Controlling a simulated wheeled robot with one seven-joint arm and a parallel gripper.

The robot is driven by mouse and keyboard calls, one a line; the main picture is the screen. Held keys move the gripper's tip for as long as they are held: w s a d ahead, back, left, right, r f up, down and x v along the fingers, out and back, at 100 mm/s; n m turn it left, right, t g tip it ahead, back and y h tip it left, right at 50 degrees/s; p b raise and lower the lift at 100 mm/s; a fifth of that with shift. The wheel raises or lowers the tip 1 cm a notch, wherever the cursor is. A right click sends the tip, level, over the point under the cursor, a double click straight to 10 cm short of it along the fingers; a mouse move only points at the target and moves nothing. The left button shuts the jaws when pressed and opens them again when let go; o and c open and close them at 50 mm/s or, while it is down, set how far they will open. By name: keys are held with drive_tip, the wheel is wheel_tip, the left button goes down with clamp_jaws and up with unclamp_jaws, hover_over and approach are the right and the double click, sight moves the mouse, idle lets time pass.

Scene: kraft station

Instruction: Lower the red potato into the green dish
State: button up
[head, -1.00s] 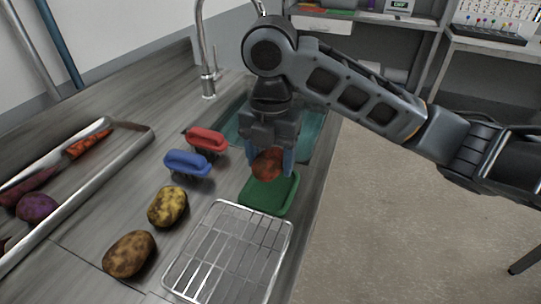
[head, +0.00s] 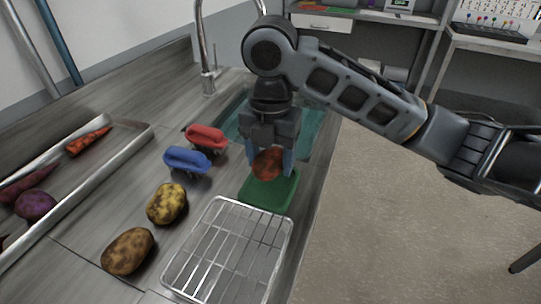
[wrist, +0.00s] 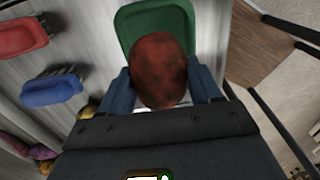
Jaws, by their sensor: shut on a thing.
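The red potato (head: 267,163) is held between the blue fingers of my gripper (head: 270,160), over the far part of the green dish (head: 268,194). In the wrist view the red potato (wrist: 159,70) sits between both fingertips (wrist: 160,88), and the green dish (wrist: 130,20) shows behind it. The potato's underside is hidden, so I cannot tell whether it touches the dish.
A wire rack (head: 230,250) stands just in front of the dish. Blue (head: 187,160) and red (head: 206,138) handled brushes stand to the left. Yellow (head: 167,204) and brown (head: 128,251) potatoes lie nearer. A sink (head: 235,125) is behind; a vegetable tray (head: 100,185) is at left.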

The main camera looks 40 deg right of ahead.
sight(270, 154)
drive_tip(key=shift+f+b, duration=1.5)
drive_tip(key=shift+f, duration=0.55)
idle(1.0)
drive_tip(key=o, duration=1.2)
drive_tip(key=shift+r+p, duration=0.45)
drive_tip(key=shift+r, duration=3.45)
